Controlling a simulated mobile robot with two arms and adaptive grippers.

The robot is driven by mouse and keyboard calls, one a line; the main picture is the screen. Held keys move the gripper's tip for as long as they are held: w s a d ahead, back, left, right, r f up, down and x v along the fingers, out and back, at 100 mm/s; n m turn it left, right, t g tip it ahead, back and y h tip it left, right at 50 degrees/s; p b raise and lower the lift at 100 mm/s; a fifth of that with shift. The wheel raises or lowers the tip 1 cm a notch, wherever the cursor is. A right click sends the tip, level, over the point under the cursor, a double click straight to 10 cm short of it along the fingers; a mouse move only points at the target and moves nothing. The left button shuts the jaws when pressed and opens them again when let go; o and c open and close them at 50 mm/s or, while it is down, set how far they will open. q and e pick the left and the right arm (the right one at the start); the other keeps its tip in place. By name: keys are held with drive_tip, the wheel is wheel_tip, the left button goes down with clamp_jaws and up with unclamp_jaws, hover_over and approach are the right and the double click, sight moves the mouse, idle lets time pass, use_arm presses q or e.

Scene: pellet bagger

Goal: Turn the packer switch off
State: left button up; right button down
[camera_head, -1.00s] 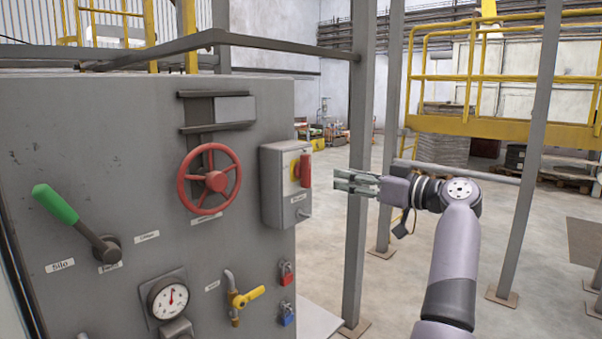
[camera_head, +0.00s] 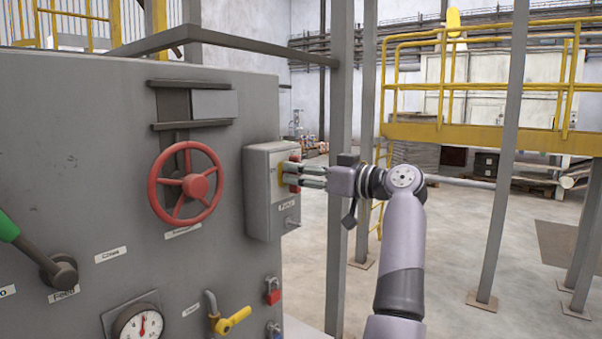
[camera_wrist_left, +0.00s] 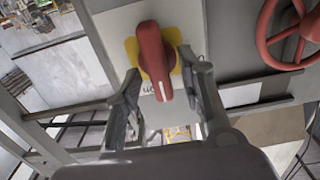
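The packer switch is a red rotary handle on a yellow plate, on the side of a grey box (camera_head: 260,195). In the left wrist view the red handle (camera_wrist_left: 152,48) shows its white-marked end pointing toward the bottom of the picture. My left gripper (camera_head: 291,177) is at the box's switch face. In the left wrist view its fingers (camera_wrist_left: 159,64) are open, one on each side of the handle, with gaps visible. My right gripper is in neither view.
A red handwheel (camera_head: 187,184) is on the panel left of the box. Below are a yellow valve lever (camera_head: 233,320), a red padlock (camera_head: 272,291) and a gauge (camera_head: 140,325). A grey post (camera_head: 340,150) stands close behind my gripper. A green-handled lever (camera_head: 8,228) is far left.

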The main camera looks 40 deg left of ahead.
use_arm(q)
drive_tip(key=shift+a+f, duration=0.1)
drive_tip(key=c, duration=0.4)
clamp_jaws()
drive_tip(key=shift+n, duration=0.3)
drive_tip(key=n+b, duration=0.1)
drive_tip(key=n, duration=0.4)
drive_tip(key=n+b, duration=0.2)
drive_tip(key=n, duration=0.4)
drive_tip(key=f+n+b, duration=0.1)
drive_tip(key=n+b, duration=0.1)
drive_tip(key=n, duration=0.4)
drive_tip(key=shift+s, duration=0.4)
drive_tip(key=shift+r+n+b, duration=0.1)
drive_tip(key=shift+n+b, duration=0.2)
